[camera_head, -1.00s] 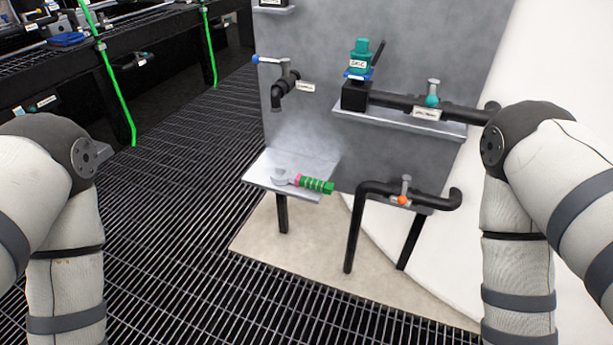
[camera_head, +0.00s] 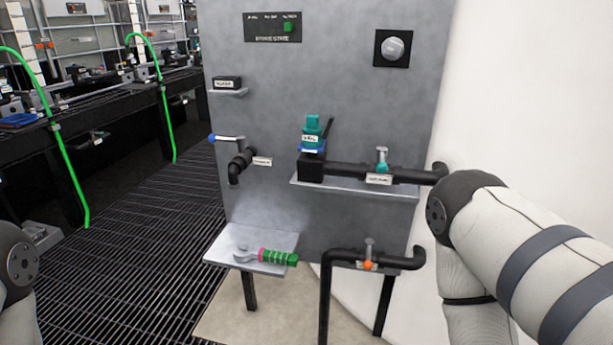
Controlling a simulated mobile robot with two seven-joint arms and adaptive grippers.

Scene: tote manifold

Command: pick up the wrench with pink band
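The wrench (camera_head: 268,256) lies on a small grey shelf (camera_head: 225,244) at the lower left of the grey panel. It has a grey head at the left, a pink band, and a green handle pointing right, its end reaching the shelf's right edge. Parts of my two arms show at the left and right picture edges, both apart from the wrench. Neither gripper is in view.
A black pipe with an orange-knobbed valve (camera_head: 368,265) stands right of the wrench. Above are a pipe with a teal valve (camera_head: 382,167) on a ledge and a blue-handled tap (camera_head: 240,160). Dark grating floor (camera_head: 150,240) lies open to the left.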

